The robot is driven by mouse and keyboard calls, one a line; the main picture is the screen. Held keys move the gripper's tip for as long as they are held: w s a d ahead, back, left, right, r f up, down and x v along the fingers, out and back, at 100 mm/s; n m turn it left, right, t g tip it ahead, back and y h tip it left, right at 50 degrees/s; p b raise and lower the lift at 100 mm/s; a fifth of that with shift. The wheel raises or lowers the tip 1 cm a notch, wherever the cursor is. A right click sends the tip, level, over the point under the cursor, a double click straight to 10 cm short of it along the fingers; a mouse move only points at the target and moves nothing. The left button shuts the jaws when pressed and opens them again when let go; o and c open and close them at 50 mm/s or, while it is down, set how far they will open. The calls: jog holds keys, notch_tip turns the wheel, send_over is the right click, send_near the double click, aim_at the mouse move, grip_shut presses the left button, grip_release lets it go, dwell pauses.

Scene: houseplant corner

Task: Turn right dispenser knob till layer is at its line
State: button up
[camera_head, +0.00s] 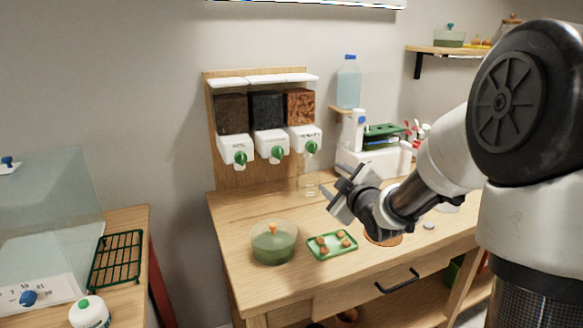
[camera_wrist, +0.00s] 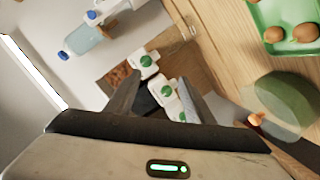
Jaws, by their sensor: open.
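A wall dispenser holds three clear bins above white spouts with green knobs. The right dispenser (camera_head: 301,106) contains orange-brown bark chips, and its green knob (camera_head: 312,146) is on the front. In the wrist view this right knob (camera_wrist: 146,61) lies furthest toward the top of the row. A clear jar (camera_head: 309,180) stands on the table below the right spout; its layer and line are too small to make out. My gripper (camera_head: 335,181) is open and empty, right of and below the right knob, apart from it. The wrist view shows the knobs beyond its parted fingers (camera_wrist: 160,98).
A bowl of green material (camera_head: 273,246) and a green tray (camera_head: 332,245) with several brown balls sit on the table in front. A blue-tinted bottle (camera_head: 348,82) and a white unit (camera_head: 372,162) stand right of the dispenser. Bare tabletop (camera_head: 240,215) lies to the left.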

jog(key=w+d+n+t+y+b, duration=0.1)
jog(key=w+n+t, duration=0.1)
send_near(313, 149)
jog(key=w, duration=0.3)
jog(key=w+a, duration=0.1)
jog(key=w, duration=0.5)
jog(key=shift+a+f+b, duration=0.15)
jog(key=shift+a+b, duration=0.15)
jog(key=shift+b, duration=0.1)
jog(key=shift+s, duration=0.1)
jog(key=c, duration=1)
